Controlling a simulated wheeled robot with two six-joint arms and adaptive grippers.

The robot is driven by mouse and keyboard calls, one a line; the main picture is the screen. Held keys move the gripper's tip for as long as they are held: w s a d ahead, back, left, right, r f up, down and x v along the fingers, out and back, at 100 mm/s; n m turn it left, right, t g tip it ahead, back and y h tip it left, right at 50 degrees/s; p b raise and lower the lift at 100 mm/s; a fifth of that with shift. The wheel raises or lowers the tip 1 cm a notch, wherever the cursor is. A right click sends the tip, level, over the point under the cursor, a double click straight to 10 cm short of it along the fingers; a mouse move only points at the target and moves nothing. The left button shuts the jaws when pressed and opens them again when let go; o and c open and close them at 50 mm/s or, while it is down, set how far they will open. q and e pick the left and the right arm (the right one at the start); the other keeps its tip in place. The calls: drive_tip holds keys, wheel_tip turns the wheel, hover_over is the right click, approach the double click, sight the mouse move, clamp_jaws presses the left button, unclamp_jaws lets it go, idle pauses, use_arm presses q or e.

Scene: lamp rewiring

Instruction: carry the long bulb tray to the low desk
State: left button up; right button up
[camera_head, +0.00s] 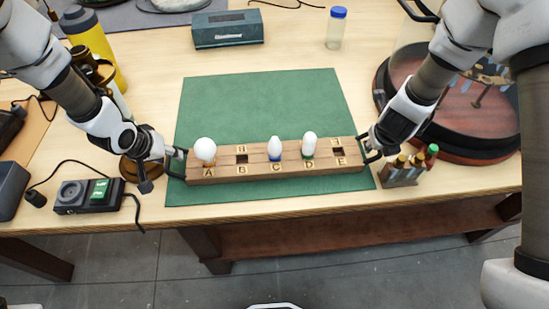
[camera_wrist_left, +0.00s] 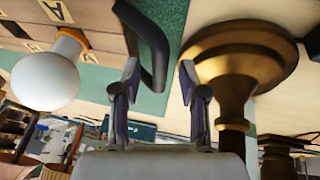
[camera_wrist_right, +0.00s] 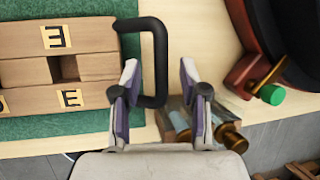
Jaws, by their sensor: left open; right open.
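The long wooden bulb tray (camera_head: 260,172) lies on the green mat (camera_head: 260,105) near the table's front edge. It is lettered and carries three white bulbs, over A (camera_head: 205,150), C (camera_head: 274,148) and D (camera_head: 309,143). Openings show near B and E. A dark loop handle stands at each end. My left gripper (camera_head: 174,155) is open at the left handle (camera_wrist_left: 150,45), whose bar reaches between its fingers. My right gripper (camera_head: 371,146) is open at the right handle (camera_wrist_right: 157,60), whose outer bar lies between its fingers. I cannot identify the low desk.
A brass base (camera_wrist_left: 235,65) stands close beside my left gripper. A round wooden tray (camera_head: 480,150) lies at right, a black-and-green device (camera_head: 88,196) at left. The mat behind the bulb tray is clear.

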use_arm(q)
drive_tip(key=shift+w+d+f, duration=0.15)
drive_tip(key=shift+w+f, duration=0.1)
drive_tip(key=shift+f, duration=0.2)
use_arm(e)
drive_tip(key=shift+w+d+f, duration=0.15)
drive_tip(key=shift+w+f, duration=0.1)
drive_tip(key=shift+f, duration=0.2)
use_arm(q)
drive_tip(key=shift+s, duration=0.1)
clamp_jaws()
use_arm(e)
drive_tip(key=shift+s, duration=0.1)
clamp_jaws()
use_arm(q)
drive_tip(key=shift+r, duration=0.15)
use_arm(e)
drive_tip(key=shift+r, duration=0.15)
